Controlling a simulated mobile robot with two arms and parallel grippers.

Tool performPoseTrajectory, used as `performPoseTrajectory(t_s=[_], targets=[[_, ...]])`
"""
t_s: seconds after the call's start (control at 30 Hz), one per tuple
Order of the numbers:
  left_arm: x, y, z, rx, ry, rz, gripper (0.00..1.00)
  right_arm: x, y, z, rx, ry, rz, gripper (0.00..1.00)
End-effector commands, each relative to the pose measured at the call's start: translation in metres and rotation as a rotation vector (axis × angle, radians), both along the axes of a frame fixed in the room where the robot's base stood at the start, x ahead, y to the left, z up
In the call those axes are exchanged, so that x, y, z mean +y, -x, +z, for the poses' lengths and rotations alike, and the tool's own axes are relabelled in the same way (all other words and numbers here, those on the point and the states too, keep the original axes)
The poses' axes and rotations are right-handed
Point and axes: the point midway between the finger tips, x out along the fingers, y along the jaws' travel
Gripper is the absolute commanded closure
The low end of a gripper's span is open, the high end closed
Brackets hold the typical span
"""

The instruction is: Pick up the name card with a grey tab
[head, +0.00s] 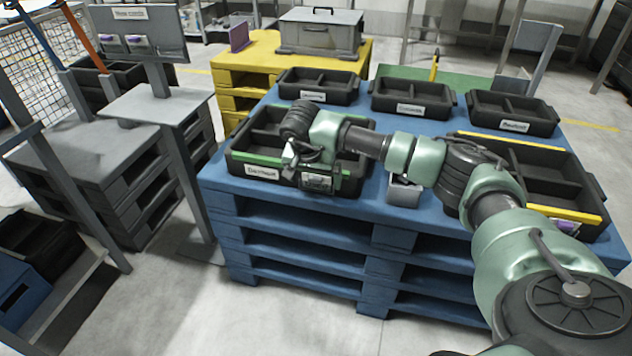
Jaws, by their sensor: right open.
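A board (135,32) at the upper left has a label that seems to read "Name cards". I cannot make out a grey tab on either. My right gripper (291,156) is open over the front of a black tray with green edges (236,158), far from the board. My right arm hides part of this tray. A small greenish-grey piece (318,182) shows at the tray's front; I cannot tell what it is. My left gripper is out of view.
The trays stand on a blue pallet stack (290,232). A yellow-edged tray (592,195) is at the right, and smaller black trays (410,98) line the back. A small grey block (404,193) sits between the front trays. A grey table (150,103) stands before the board.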

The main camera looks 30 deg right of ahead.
Motion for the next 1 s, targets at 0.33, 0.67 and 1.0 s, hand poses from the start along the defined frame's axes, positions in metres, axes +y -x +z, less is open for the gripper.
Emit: performPoseTrajectory(t_s=[0.33,0.67,1.0], targets=[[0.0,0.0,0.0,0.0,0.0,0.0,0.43,0.0,0.0,0.0,0.0,-0.001,-0.001,0.66],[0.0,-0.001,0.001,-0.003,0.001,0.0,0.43,0.001,0.0,0.006,-0.001,-0.002,0.0,0.66],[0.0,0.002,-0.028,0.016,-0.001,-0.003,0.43,0.0,-0.001,0.059,-0.005,-0.002,-0.001,0.66]])
